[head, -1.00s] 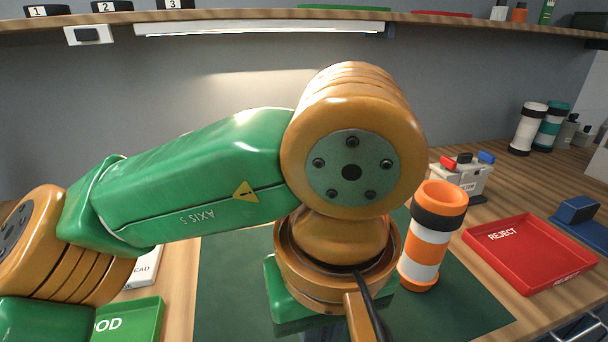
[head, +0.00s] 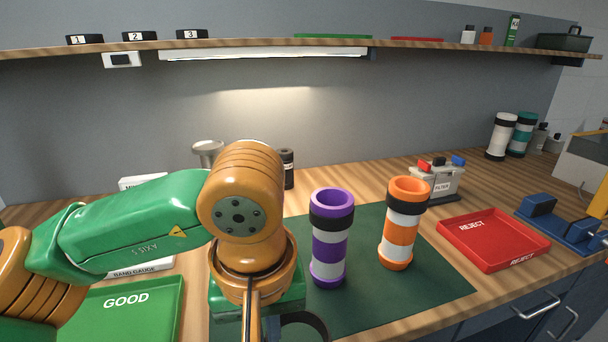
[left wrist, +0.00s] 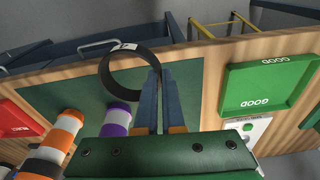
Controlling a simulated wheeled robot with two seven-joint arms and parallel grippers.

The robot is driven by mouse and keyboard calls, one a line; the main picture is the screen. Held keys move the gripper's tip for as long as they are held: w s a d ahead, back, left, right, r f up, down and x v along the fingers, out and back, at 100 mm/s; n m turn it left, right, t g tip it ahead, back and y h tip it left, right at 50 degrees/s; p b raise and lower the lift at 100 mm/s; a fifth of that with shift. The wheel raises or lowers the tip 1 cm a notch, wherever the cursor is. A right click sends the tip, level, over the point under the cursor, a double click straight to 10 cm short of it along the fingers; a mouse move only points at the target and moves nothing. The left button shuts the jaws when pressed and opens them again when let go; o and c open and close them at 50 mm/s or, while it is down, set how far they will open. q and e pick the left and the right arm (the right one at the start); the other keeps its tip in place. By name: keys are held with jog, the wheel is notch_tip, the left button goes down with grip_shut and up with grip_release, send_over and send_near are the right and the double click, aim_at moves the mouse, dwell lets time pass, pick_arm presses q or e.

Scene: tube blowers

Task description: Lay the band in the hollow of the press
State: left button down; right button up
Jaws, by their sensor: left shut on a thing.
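My left gripper (left wrist: 160,80) is shut on the wall of a black band (left wrist: 108,82), an open ring with a small white label. The band is held in the air with its opening facing the camera in the left wrist view. In the head view part of the band (head: 318,322) shows at the bottom edge, beside my left arm, which hides the fingertips. A blue device (head: 560,228) with a raised block and a yellow part stands at the right edge. It may be the press; it is cut off and its hollow cannot be made out. My right gripper is not in view.
A purple-and-white tube (head: 328,250) and an orange-and-white tube (head: 400,232) stand on the green mat (head: 365,300). A red reject tray (head: 485,245) lies between them and the blue device. A green good tray (head: 150,325) lies at left.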

pick_arm(q)
jog(key=a+f+p, duration=0.1)
jog(key=a+f, duration=0.1)
jog(key=a, duration=0.1)
jog(key=a+f+m+p, duration=0.1)
jog(key=a+f, duration=0.1)
jog(key=a, duration=0.2)
jog(key=a+f+m+p, duration=0.1)
jog(key=a+f, duration=0.1)
jog(key=a, duration=0.1)
jog(key=shift+s+a+f, duration=0.2)
jog(key=shift+a+f, duration=0.05)
jog(key=shift+a, duration=0.15)
jog(key=shift+s+a+f, duration=0.15)
jog(key=shift+s+f, duration=0.05)
jog(key=shift+f, duration=0.15)
